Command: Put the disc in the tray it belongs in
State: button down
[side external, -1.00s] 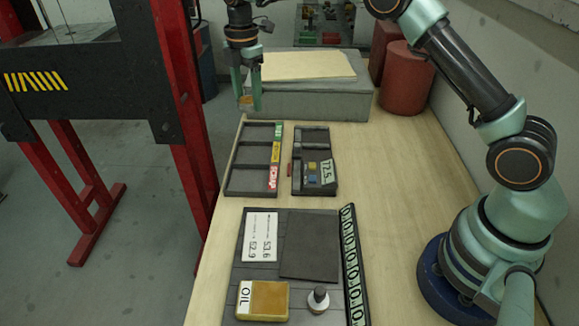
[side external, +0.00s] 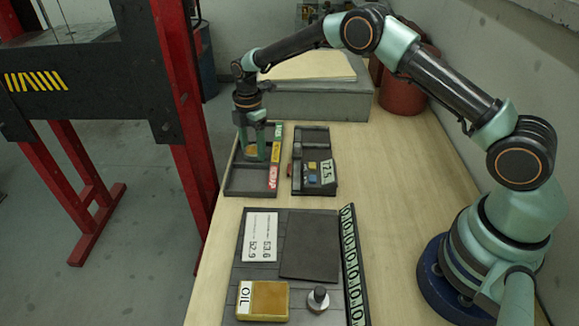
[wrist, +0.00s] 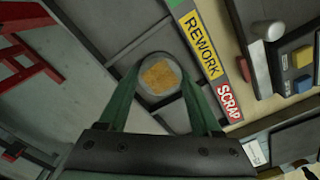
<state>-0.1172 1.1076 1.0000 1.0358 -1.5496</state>
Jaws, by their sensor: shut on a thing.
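The disc (wrist: 160,77) has a grey rim and a rough orange-brown face. My gripper (wrist: 158,85) is shut on it, one green finger on each side. In the side view the gripper (side external: 260,152) points down over the labelled tray (side external: 232,189), with the disc (side external: 250,150) between the fingertips. The tray has three compartments in a row, with green, yellow REWORK (wrist: 201,45) and red SCRAP (wrist: 228,101) labels. The disc appears over the middle compartment, beside the REWORK label. I cannot tell whether it touches the tray floor.
A dark gauge unit with a pale readout (side external: 328,172) stands right of the tray. Nearer are a white card with figures (side external: 260,237), a dark plate (side external: 310,258), an OIL box (side external: 263,301) and a knobbed part (side external: 318,299). A grey block (side external: 310,105) stands behind.

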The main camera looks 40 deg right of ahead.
jog(key=shift+f, duration=0.1)
jog(key=shift+c, duration=0.3)
grip_release()
notch_tip(320, 180, up, 13)
notch_tip(320, 180, up, 8)
jog(key=f+m+t, duration=0.1)
jog(key=m, duration=0.3)
send_over(253, 150)
jog(key=s+d, duration=0.2)
jog(key=s, duration=0.2)
jog(key=s+d+r+m+t, duration=0.2)
jog(key=s+r+m, duration=0.4)
jog(key=s, duration=0.2)
jog(key=s+d+f+m+t, duration=0.2)
jog(key=s+m, duration=0.7)
jog(key=s, duration=0.5)
jog(key=shift+s+d+t, duration=0.2)
jog(key=shift+d+t, duration=0.05)
jog(key=shift+t, duration=0.05)
